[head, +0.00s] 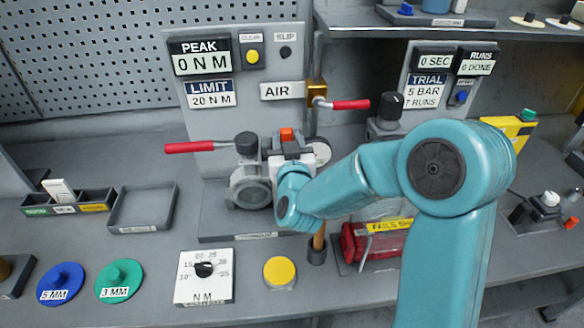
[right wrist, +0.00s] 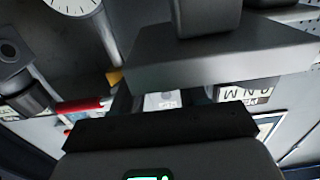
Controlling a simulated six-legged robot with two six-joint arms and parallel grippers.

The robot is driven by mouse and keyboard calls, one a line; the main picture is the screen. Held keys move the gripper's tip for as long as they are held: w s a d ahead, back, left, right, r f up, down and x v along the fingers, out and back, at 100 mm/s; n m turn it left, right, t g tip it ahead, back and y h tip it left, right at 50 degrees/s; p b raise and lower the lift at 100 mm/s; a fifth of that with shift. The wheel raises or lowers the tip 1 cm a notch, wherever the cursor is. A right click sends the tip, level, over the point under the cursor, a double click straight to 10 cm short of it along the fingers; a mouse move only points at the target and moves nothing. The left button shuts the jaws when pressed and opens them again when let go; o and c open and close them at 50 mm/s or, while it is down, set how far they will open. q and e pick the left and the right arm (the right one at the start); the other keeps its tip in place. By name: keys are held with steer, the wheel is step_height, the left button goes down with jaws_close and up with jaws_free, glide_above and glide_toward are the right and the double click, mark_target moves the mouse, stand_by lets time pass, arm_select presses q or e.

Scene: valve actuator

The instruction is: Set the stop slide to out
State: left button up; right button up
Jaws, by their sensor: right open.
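The valve actuator (head: 250,185) stands on a grey base at the middle of the bench, with a round grey housing and a black knob on top. An orange-red part (head: 287,134) shows at its top, just behind my right gripper (head: 291,146). My right gripper is open at the upper part of the actuator, with my teal arm covering its right side. In the right wrist view a small pale block with faint marks (right wrist: 163,101) shows between the dark jaws. I cannot tell whether it is the stop slide, or whether the jaws touch it. My left gripper is out of view.
A red-handled lever (head: 190,147) reaches left from the actuator. A red air lever (head: 350,104) sticks out behind it. A torque dial card (head: 204,277), a yellow button (head: 279,271) and a red bin (head: 352,245) lie in front. An empty tray (head: 142,208) stands left.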

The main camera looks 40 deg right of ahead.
steer(key=b+v, duration=0.8)
steer(key=v, duration=0.5)
steer(key=shift+f, duration=0.1)
